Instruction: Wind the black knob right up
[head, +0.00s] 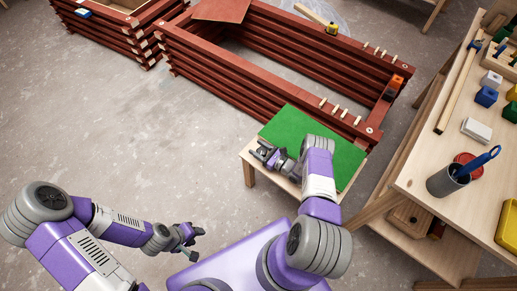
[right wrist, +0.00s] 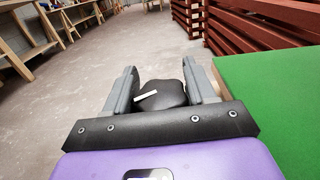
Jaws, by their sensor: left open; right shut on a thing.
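The black knob (right wrist: 162,93) shows between my right gripper's two fingers in the right wrist view. It is dark and rounded, with a short white bar that lies slightly tilted on its face. My right gripper (head: 267,156) is shut on it at the left edge of the small green-topped wooden table (head: 287,124). In the head view the gripper mostly hides the knob, and what it is fixed to is hidden. My left gripper (head: 193,238) is open and empty over the floor, to the left of and nearer than the table.
A wooden workbench (head: 419,163) at the right carries a dark cup (head: 445,181) and blocks. The floor (head: 130,140) at the left is clear.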

